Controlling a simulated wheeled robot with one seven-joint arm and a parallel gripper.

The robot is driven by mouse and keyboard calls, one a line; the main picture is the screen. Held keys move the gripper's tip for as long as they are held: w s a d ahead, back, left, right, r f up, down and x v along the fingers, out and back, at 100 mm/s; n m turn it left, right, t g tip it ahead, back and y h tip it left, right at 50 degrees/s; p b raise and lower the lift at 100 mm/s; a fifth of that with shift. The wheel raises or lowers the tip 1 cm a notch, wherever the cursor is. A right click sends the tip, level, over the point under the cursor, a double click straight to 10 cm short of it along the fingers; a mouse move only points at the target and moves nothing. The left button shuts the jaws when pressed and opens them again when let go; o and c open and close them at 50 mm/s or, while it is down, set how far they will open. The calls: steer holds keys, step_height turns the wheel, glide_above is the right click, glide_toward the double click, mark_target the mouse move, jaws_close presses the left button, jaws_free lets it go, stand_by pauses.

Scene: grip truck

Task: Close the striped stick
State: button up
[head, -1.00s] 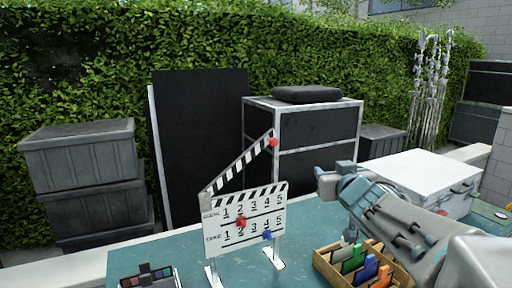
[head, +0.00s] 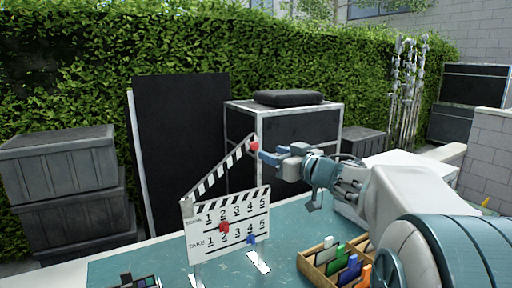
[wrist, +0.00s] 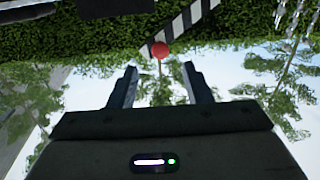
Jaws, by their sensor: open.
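The striped stick (head: 222,168) is the black-and-white top arm of the clapperboard (head: 232,232). It slants up to the right from its left hinge, raised well clear of the board. A red knob (head: 254,146) sits at its upper end. In the wrist view, the stick (wrist: 182,24) and the red knob (wrist: 160,49) show just beyond the fingertips. My gripper (head: 264,156) is at the right of the knob, pointing left at it. In the wrist view my gripper (wrist: 160,75) is open with an empty gap, and the knob lies beyond that gap. Contact cannot be told.
The clapperboard stands on the teal table (head: 125,270). A wooden tray (head: 318,268) with coloured pieces stands at the front right, under my arm. A dark palette (head: 140,281) lies at the front left. A white case (head: 408,165) and black case (head: 300,120) are behind.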

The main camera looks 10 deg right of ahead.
mark_target(258, 147)
steer(key=x, duration=0.6)
steer(key=shift+w+a+p, duration=0.1)
steer(key=shift+w+p, duration=0.05)
steer(key=shift+p, duration=0.15)
steer(key=shift+c, duration=0.4)
jaws_close()
